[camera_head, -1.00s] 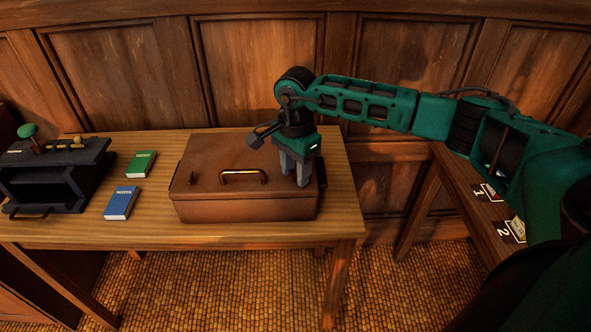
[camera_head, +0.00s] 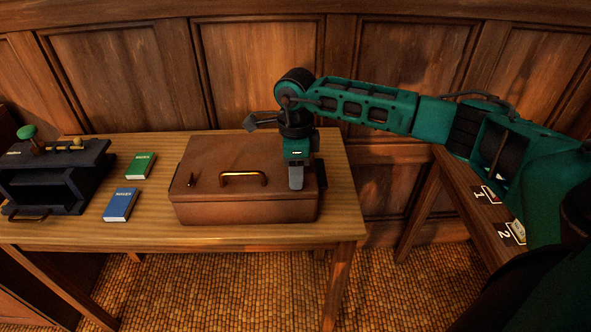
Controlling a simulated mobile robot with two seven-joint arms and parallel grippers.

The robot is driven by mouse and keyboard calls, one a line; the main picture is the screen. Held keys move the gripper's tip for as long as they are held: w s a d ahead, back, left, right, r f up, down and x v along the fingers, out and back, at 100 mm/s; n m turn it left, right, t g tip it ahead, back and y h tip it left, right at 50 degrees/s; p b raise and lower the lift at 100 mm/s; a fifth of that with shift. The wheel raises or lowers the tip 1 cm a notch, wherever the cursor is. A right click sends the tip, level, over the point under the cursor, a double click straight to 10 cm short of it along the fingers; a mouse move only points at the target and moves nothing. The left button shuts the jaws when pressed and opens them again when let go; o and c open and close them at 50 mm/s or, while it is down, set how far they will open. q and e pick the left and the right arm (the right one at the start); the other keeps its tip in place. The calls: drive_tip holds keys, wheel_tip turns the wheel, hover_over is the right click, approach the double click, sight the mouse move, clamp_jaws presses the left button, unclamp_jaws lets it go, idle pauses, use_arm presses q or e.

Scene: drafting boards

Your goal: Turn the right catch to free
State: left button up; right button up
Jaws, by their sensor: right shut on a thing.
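A brown case (camera_head: 245,207) with a brass handle (camera_head: 243,175) on its lid stands on the wooden table. The left catch (camera_head: 192,180) is a small piece on the left part of the lid. My right gripper (camera_head: 296,184) points down onto the right part of the lid and is shut on the right catch, which its fingers hide. I cannot see which way the right catch lies. My left gripper is not in view.
A green book (camera_head: 141,165) and a blue book (camera_head: 121,204) lie left of the case. A side table (camera_head: 460,185) with cards marked 1 and 2 is at the right.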

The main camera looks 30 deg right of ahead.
idle(0.5)
drive_tip(key=o, duration=1.1)
drive_tip(key=shift+c, duration=0.2)
drive_tip(key=shift+r, duration=0.1)
wheel_tip(320, 180, up, 13)
drive_tip(key=shift+a, duration=0.1)
